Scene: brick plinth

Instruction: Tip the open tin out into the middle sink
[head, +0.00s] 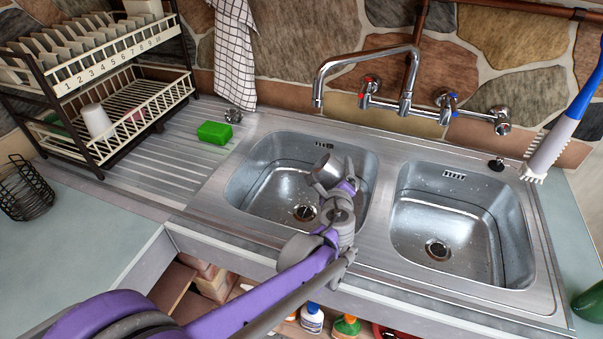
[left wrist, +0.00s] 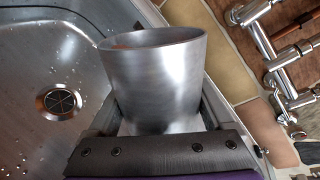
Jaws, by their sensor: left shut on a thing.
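The grey metal tin (head: 326,170) is held over the left of the two sink basins in the head view. My left gripper (head: 345,186) is shut on it, and the arm reaches in from the lower left. In the left wrist view the tin (left wrist: 155,80) fills the middle between the fingers (left wrist: 160,125), with its rim at the top. The left basin (head: 250,185) shows a drain and water drops, with no tipped-out contents visible. My right gripper is not in view.
The right basin (head: 470,205) is empty. A tap (head: 365,55) arches above the back edge. A green sponge (head: 214,132) lies on the draining board, beside a dish rack (head: 95,75). A blue-handled brush (head: 565,125) stands at the right.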

